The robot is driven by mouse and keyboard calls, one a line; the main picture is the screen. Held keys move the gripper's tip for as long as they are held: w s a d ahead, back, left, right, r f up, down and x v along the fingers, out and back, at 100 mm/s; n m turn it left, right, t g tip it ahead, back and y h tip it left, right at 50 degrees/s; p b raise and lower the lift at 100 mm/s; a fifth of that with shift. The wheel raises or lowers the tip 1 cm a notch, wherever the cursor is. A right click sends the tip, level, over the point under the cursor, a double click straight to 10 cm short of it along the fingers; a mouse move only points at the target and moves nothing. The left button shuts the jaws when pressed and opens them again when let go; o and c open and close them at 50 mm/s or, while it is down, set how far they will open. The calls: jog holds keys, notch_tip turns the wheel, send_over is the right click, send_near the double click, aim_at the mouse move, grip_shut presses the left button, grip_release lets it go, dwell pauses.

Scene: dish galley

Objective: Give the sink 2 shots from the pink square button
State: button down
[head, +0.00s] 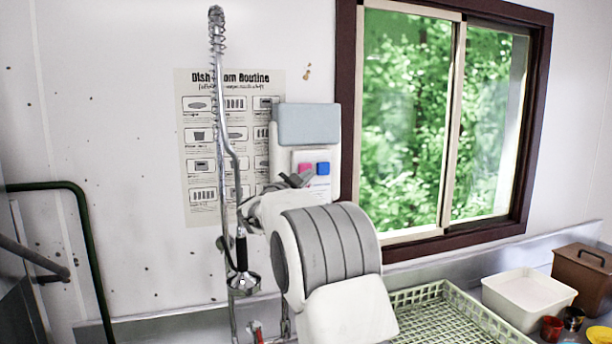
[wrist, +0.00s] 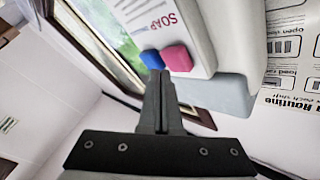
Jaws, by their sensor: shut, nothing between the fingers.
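The pink square button (head: 305,169) and a blue button (head: 322,168) sit side by side on a white soap dispenser (head: 279,150) with a grey-blue top, mounted on the wall. In the wrist view the pink button (wrist: 177,57) is right of the blue one (wrist: 152,60), below the SOAP label. My gripper (wrist: 160,73) is shut and empty, its fingertips close to both buttons, around the gap between them. I cannot tell whether they touch. In the head view my gripper (head: 296,180) is just below and left of the pink button. The sink basin is not clearly visible.
A tall spray faucet (head: 227,150) stands left of my arm. A green crate (head: 440,312), a white tub (head: 528,297), a brown box (head: 583,275) and small cups are at lower right. A window (head: 440,120) is right of the dispenser; a poster (head: 205,150) hangs left.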

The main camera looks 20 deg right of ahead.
jog(key=s+b, duration=0.3)
jog(key=s, duration=0.2)
dwell(0.5)
dwell(0.6)
